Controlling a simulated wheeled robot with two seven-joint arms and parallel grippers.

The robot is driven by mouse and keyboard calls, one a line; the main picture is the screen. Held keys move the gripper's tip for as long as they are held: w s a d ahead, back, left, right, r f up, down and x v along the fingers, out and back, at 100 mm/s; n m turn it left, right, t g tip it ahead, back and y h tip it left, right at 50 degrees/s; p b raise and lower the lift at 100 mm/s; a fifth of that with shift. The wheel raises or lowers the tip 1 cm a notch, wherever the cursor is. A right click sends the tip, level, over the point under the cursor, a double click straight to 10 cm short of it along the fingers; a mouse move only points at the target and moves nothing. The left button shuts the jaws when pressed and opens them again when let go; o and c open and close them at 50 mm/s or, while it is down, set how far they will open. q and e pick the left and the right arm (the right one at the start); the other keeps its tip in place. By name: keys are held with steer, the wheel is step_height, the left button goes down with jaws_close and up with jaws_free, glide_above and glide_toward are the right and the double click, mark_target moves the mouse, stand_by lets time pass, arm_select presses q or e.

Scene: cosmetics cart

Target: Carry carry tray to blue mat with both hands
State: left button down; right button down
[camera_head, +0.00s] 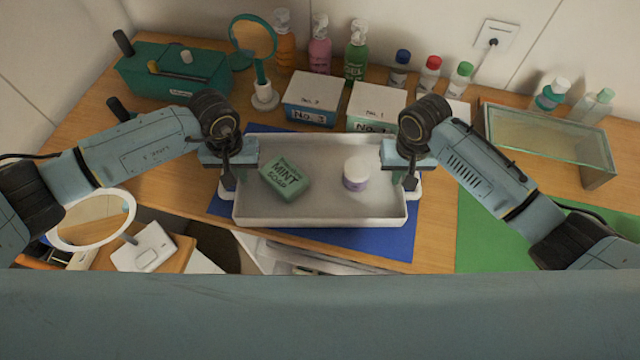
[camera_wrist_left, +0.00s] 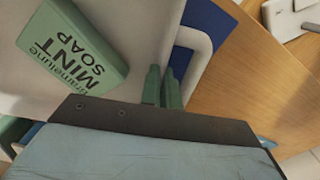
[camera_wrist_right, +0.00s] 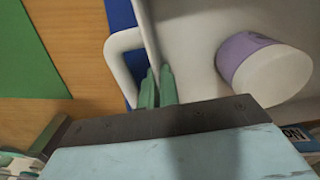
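The carry tray (camera_head: 320,214) is a pale, shallow tray with a white loop handle at each end. It lies over the blue mat (camera_head: 385,246), whose edges show around it. I cannot tell whether it touches the mat. A green mint soap (camera_head: 286,180) and a small purple jar with a white lid (camera_head: 356,174) are in it. My left gripper (camera_head: 229,182) is at the tray's left end, its fingers (camera_wrist_left: 162,87) close together on the end wall beside the handle (camera_wrist_left: 208,45). My right gripper (camera_head: 410,182) grips the right end wall likewise (camera_wrist_right: 157,88).
A glass-topped case (camera_head: 545,140) and a green mat (camera_head: 485,235) are at the right. A teal toolbox (camera_head: 170,75) is back left; a round mirror (camera_head: 95,220) is front left.

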arm_select(q)
steer(key=c, duration=1.6)
jaws_free()
steer(key=shift+f, duration=0.1)
steer(key=shift+c, duration=0.2)
arm_select(e)
steer(key=c, duration=1.6)
jaws_free()
steer(key=shift+f, duration=0.15)
steer(key=shift+c, duration=0.2)
steer(key=shift+r, duration=0.2)
